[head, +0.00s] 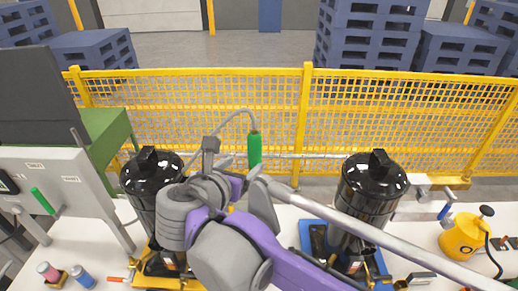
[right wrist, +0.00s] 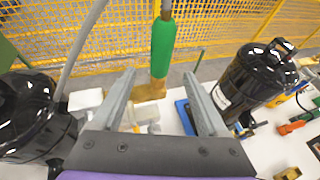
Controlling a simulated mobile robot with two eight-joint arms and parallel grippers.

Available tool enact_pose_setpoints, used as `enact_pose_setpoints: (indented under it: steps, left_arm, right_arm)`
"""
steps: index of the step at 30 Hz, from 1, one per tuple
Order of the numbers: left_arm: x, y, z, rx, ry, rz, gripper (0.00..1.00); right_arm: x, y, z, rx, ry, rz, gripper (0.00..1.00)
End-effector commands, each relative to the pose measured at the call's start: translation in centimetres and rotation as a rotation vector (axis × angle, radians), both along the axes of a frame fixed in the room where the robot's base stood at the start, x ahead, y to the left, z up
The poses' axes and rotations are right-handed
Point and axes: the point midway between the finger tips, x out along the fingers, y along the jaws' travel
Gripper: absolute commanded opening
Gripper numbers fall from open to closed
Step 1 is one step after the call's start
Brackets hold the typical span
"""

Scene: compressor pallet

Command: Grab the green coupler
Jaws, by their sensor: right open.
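The green coupler (head: 254,150) hangs upright from the end of a grey hose in the head view, just beyond my right wrist. In the right wrist view the green coupler (right wrist: 163,48) is ahead of the fingers, with a brass-coloured lower end. My right gripper (right wrist: 158,76) is open and empty, its two grey fingers spread toward the coupler. The coupler lines up with the gap between the fingertips but appears beyond them, apart from both. My left gripper is not in view.
Black compressors stand left (head: 152,178) and right (head: 372,190) of my arm. A yellow mesh fence (head: 400,120) runs behind. A grey panel (head: 55,175) with a green handle (head: 43,201) is at left. A yellow canister (head: 463,237) stands on the white bench at right.

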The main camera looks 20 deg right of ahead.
Motion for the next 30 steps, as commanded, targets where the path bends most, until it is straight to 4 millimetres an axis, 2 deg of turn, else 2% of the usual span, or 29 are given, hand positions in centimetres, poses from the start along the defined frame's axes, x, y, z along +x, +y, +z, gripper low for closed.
enact_pose_setpoints:
  steps: [1,4,11,21,30]
  left_arm:
    - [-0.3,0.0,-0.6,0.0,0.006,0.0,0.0]
    - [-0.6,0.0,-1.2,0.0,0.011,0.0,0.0]
    - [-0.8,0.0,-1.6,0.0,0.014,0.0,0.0]
    - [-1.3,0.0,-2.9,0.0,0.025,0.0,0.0]
    - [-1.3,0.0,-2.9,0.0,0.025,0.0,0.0]
  right_arm:
    - [0.6,-0.7,-0.8,-0.001,0.004,-0.006,0.77]
    - [1.8,-1.5,-1.5,0.002,0.004,-0.007,0.77]
    - [3.3,-2.5,-2.0,0.003,0.003,-0.005,0.77]
    - [6.9,-5.0,-3.4,0.005,0.002,-0.006,0.77]
    - [7.2,-5.1,-3.4,0.005,0.001,-0.004,0.75]
